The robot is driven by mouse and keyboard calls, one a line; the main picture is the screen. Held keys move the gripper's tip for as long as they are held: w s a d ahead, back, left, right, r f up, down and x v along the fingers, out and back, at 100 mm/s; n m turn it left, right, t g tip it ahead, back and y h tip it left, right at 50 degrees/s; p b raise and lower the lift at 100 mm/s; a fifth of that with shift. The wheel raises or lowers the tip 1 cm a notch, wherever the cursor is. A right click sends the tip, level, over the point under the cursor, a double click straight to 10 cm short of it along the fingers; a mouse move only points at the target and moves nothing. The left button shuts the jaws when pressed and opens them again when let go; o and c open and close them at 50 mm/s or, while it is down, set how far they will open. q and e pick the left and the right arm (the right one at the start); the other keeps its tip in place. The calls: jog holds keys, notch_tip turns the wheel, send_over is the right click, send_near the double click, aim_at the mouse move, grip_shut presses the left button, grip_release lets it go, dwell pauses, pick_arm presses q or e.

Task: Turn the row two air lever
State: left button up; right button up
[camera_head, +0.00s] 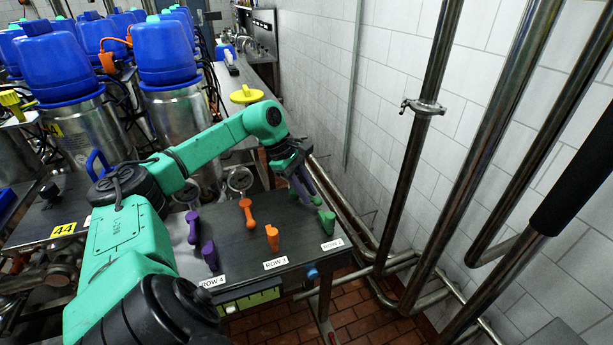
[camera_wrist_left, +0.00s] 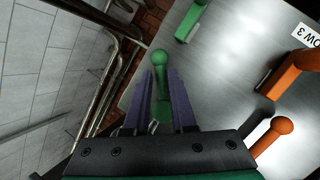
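The row two levers are green and stand on a dark metal table (camera_head: 235,240). One green lever (camera_head: 328,221) is by the ROW 2 label (camera_head: 332,244); it also shows at the top of the left wrist view (camera_wrist_left: 190,20). The other, a ball-ended green lever (camera_wrist_left: 160,62), lies between the purple fingers of my left gripper (camera_wrist_left: 165,85) in the wrist view. The fingers are apart, one on each side of it; I cannot tell whether they touch it. In the head view, my left gripper (camera_head: 305,187) mostly hides that lever. Neither view shows a label reading air.
Orange row three levers (camera_head: 247,212) (camera_head: 272,237) and purple row four levers (camera_head: 193,227) (camera_head: 210,255) stand left of the gripper. Steel pipes (camera_head: 345,215) run close along the table's right side, before a white tiled wall (camera_head: 400,60). Blue-topped canisters (camera_head: 165,50) stand behind.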

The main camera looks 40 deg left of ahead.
pick_arm(q)
jog(key=shift+s, duration=0.1)
jog(key=shift+r, duration=0.1)
jog(key=b+v, duration=0.1)
jog(key=v, duration=0.4)
jog(key=shift+a+r, duration=0.1)
jog(key=shift+r, duration=0.05)
jog(key=p+v, duration=0.2)
jog(key=v, duration=0.7)
jog(key=shift+p, duration=0.4)
jog(key=shift+c, duration=0.3)
